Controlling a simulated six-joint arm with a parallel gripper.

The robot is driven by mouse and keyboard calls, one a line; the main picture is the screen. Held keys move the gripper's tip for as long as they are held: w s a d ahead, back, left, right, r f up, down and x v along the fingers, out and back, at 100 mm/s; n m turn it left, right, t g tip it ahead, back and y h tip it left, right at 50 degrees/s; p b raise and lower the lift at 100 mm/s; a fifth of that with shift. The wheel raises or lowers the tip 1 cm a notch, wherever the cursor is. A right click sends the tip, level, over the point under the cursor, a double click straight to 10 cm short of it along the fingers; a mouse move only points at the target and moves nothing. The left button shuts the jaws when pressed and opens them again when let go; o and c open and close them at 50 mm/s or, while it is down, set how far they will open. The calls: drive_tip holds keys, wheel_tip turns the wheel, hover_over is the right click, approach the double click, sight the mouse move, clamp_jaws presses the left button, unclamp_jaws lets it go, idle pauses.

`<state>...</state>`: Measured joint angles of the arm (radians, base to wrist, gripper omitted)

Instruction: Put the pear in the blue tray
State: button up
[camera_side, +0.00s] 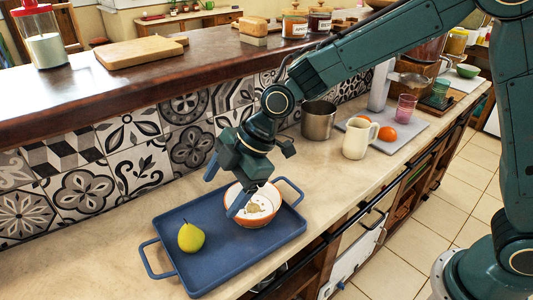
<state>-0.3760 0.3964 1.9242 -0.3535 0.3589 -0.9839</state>
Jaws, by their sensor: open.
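A yellow-green pear (191,237) stands upright in the left part of the blue tray (222,270). The tray lies on the counter and has a handle at each end. An orange and white bowl (271,213) sits in the right part of the tray, with something small and brownish inside. My gripper (223,190) is open and empty above the tray, to the right of the pear. One finger hangs in front of the bowl's left side; I cannot tell whether it touches the bowl.
A metal pot (318,120), a cream pitcher (357,140) and a grey board (408,126) with oranges (387,134) stand farther right on the counter. A tiled wall (85,190) and raised wooden shelf (130,82) run behind. The counter left of the tray is clear.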

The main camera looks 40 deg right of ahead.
drive_tip(key=s+d+r+m+t+h, duration=0.1)
drive_tip(key=s+d+r+m, duration=0.4)
drive_tip(key=d, duration=0.3)
drive_tip(key=s+d+r+m+t+h, duration=0.1)
drive_tip(key=s+d+r+m+h, duration=0.1)
drive_tip(key=s+d+r+m, duration=0.45)
drive_tip(key=s+d+m+h, duration=0.2)
drive_tip(key=s+d+m, duration=0.4)
drive_tip(key=s+d, duration=0.5)
drive_tip(key=s, duration=0.2)
drive_tip(key=shift+s+d+r, duration=0.15)
drive_tip(key=shift+s+d, duration=0.15)
drive_tip(key=shift+d, duration=0.05)
